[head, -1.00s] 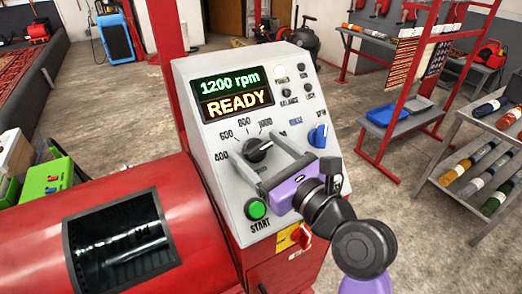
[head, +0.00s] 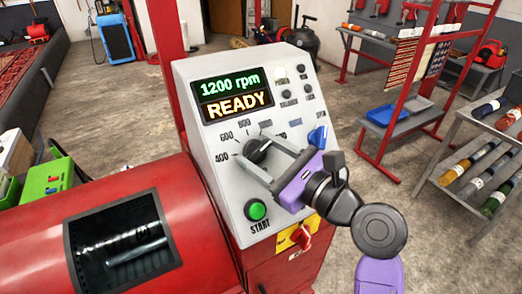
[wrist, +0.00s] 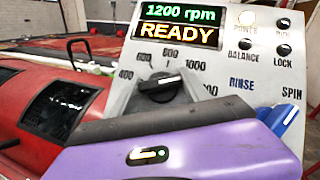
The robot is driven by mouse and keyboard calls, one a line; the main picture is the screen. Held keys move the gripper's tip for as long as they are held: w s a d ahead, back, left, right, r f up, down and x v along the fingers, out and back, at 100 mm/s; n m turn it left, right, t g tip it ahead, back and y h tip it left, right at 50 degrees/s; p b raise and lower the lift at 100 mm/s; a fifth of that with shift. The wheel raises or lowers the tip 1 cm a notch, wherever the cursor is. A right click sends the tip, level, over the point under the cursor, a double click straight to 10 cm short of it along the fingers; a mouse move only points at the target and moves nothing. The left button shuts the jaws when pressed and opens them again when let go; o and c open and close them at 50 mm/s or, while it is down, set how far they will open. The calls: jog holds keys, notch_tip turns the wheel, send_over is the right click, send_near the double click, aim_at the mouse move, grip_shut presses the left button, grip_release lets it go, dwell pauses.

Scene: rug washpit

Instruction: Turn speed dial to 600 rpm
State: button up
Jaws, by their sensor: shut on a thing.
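The speed dial is a black knob (head: 257,150) on the sloped grey control panel (head: 222,139), ringed by numbers from 400 upward. In the wrist view the knob (wrist: 158,89) has a pale pointer line toward its right, on the high-number side. My gripper (head: 262,161) is shut on the knob, with grey fingers reaching in from the right and a purple body. The fingers hide part of the scale's right side. The display (head: 233,92) reads 1200 rpm and READY.
A green START button (head: 256,210) sits below the dial, and a red switch (head: 301,237) on a yellow plate sits lower. A blue knob (head: 317,136) is close beside my gripper. The red drum (head: 40,240) with its window stands left.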

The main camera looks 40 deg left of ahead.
jog(key=n+g, duration=0.1)
jog(key=n, duration=0.1)
jog(key=n+g+h+p, duration=0.1)
jog(key=n+g, duration=0.1)
jog(key=n+g+p, duration=0.1)
jog(key=n, duration=0.2)
jog(key=shift+w+r+g+h, duration=0.15)
jog(key=shift+r+g+h, duration=0.1)
jog(key=shift+g+h, duration=0.05)
jog(key=n+g+h+p, duration=0.1)
jog(key=n, duration=0.2)
jog(key=n+g+h+p, duration=0.1)
jog(key=n+h+p, duration=0.1)
jog(key=n, duration=0.1)
jog(key=shift+r+g, duration=0.1)
jog(key=shift+g, duration=0.2)
jog(key=n+h+p, duration=0.3)
jog(key=n+h, duration=0.1)
jog(key=n, duration=0.1)
jog(key=shift+a, duration=0.1)
jog(key=shift+n+h+p, duration=1.3)
jog(key=shift+n+h, duration=0.1)
jog(key=shift+n, duration=0.6)
jog(key=o, duration=1.4)
